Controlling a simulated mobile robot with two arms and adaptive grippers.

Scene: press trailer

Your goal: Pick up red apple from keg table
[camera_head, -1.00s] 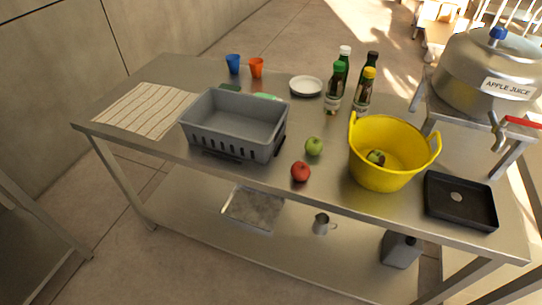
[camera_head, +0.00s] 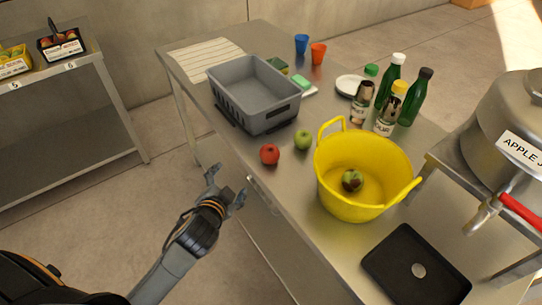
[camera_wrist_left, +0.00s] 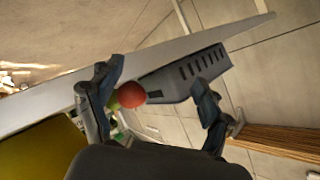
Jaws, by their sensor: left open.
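The red apple (camera_head: 269,154) sits on the steel keg table (camera_head: 262,180) near its front edge, left of a green apple (camera_head: 303,140). My left gripper (camera_head: 226,184) is open and empty, in front of the table edge and to the lower left of the red apple, apart from it. In the left wrist view the red apple (camera_wrist_left: 131,94) shows beyond the open fingers (camera_wrist_left: 150,95), nearer the left finger, with part of the green apple (camera_wrist_left: 113,102) beside it. My right gripper is not in view.
A grey crate (camera_head: 237,107) stands just behind the red apple. A yellow tub (camera_head: 350,208) with a fruit in it stands to the right. A black tray (camera_head: 385,262), bottles (camera_head: 391,80) and the juice keg (camera_head: 490,110) lie farther right.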

